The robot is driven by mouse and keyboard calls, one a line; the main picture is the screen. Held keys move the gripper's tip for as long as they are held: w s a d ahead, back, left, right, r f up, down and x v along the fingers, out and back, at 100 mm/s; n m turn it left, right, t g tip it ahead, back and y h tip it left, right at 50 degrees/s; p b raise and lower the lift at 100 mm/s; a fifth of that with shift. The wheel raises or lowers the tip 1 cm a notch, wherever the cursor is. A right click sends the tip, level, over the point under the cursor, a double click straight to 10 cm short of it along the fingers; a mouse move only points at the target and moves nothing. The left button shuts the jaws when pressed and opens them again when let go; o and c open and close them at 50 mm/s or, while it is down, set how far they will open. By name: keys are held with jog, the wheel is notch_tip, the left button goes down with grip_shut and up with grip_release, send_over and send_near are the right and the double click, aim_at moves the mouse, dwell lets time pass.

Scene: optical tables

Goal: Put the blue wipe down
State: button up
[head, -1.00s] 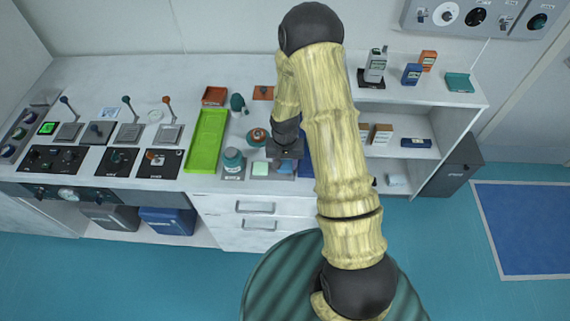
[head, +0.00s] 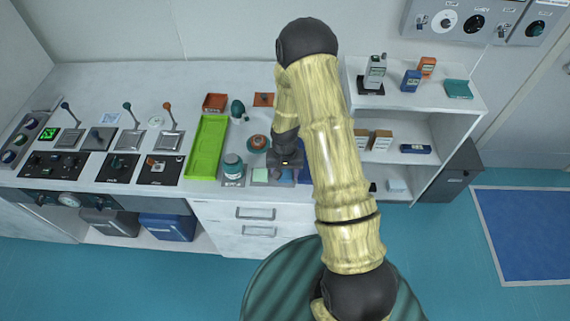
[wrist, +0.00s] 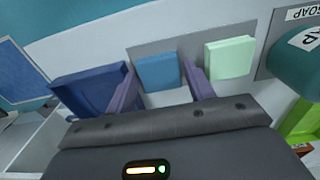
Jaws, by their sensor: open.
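The blue wipe (wrist: 158,73) is a flat blue square in the wrist view. It lies on a grey mat (wrist: 186,46), beside a pale green wipe (wrist: 230,57). My gripper (wrist: 160,72) is open, with one purple finger on each side of the blue wipe and gaps between. In the head view, my gripper (head: 285,168) is low over the front of the counter, and the blue wipe (head: 274,175) shows partly beside the pale green wipe (head: 259,175). Whether the fingers touch the mat cannot be told.
A dark blue tray (wrist: 88,92) lies left of the mat in the wrist view. A teal soap bottle (head: 233,165) stands left of the wipes in the head view, with a lime green tray (head: 207,147) beyond it. An orange-topped round container (head: 258,143) stands just behind.

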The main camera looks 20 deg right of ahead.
aim_at(285, 175)
notch_tip(285, 175, up, 12)
jog(key=b, duration=0.3)
dwell(0.3)
jog(key=shift+s+r, duration=0.1)
dwell(0.4)
jog(key=s+r+n+t, duration=0.2)
jog(key=s+r+n, duration=0.1)
jog(key=s+r, duration=0.8)
jog(key=s, duration=0.3)
jog(key=shift+n, duration=0.3)
jog(key=shift+c, duration=0.2)
dwell(0.4)
